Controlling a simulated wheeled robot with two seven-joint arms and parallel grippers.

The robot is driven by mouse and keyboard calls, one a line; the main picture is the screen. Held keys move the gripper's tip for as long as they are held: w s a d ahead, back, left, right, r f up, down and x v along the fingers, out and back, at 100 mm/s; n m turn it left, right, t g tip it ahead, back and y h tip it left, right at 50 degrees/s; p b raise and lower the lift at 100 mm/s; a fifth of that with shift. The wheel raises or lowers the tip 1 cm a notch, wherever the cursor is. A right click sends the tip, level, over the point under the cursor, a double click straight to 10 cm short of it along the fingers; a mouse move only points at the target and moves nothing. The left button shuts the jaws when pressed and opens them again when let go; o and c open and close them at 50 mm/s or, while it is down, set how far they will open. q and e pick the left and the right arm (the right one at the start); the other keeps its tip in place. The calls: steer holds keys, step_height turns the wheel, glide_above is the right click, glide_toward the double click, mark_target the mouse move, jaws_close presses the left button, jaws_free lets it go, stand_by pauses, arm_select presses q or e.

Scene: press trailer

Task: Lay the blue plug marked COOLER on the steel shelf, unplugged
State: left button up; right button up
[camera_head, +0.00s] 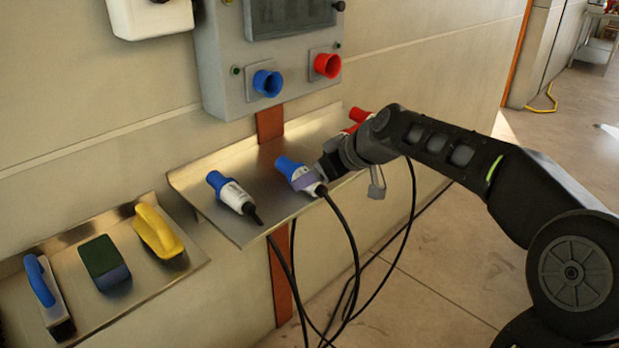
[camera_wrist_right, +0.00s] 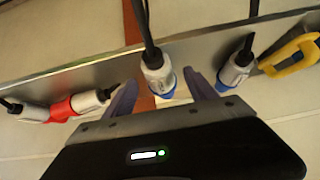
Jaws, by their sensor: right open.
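Two blue-and-white plugs lie on the steel shelf (camera_head: 258,165) with black cables hanging over its front edge. One is the left blue plug (camera_head: 232,192); the other is the middle blue plug (camera_head: 296,174). I cannot read COOLER on either. My right gripper (camera_head: 312,178) is at the middle plug. In the right wrist view my gripper (camera_wrist_right: 163,95) is open, with one finger on each side of the middle plug (camera_wrist_right: 157,72). The left plug (camera_wrist_right: 236,70) lies apart from the fingers there. The blue socket (camera_head: 267,83) on the grey panel is empty. My left gripper is not in view.
Red-and-white plug parts (camera_head: 359,115) lie at the shelf's right end, partly behind my arm. An empty red socket (camera_head: 327,66) is on the panel. A lower tray (camera_head: 75,243) at left holds a yellow-handled tool (camera_head: 158,231), a green block and a blue-handled brush.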

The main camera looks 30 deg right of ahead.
steer(key=v, duration=0.5)
stand_by(0.5)
